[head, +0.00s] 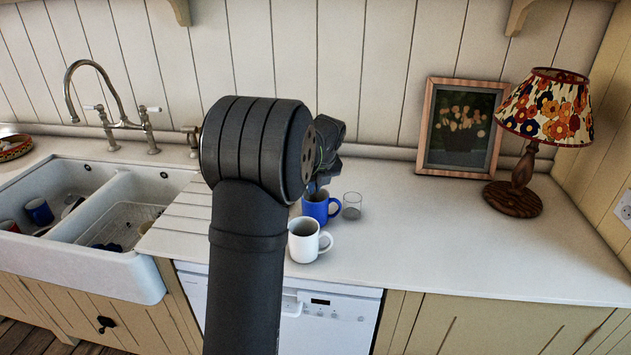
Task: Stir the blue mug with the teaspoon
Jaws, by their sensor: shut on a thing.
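The blue mug (317,207) stands upright on the white counter (440,225), its handle to the right. My gripper (320,178) is directly above the mug, close over its rim, pointing down. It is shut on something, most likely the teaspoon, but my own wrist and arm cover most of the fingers. I cannot make out the teaspoon clearly, nor whether its bowl is inside the mug. The inside of the mug is mostly hidden.
A white mug (304,243) stands just in front of the blue mug, and a clear glass (352,206) close to its right. A framed picture (461,128) and a lamp (520,175) stand farther right. A double sink (95,215) is at left. The right counter is clear.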

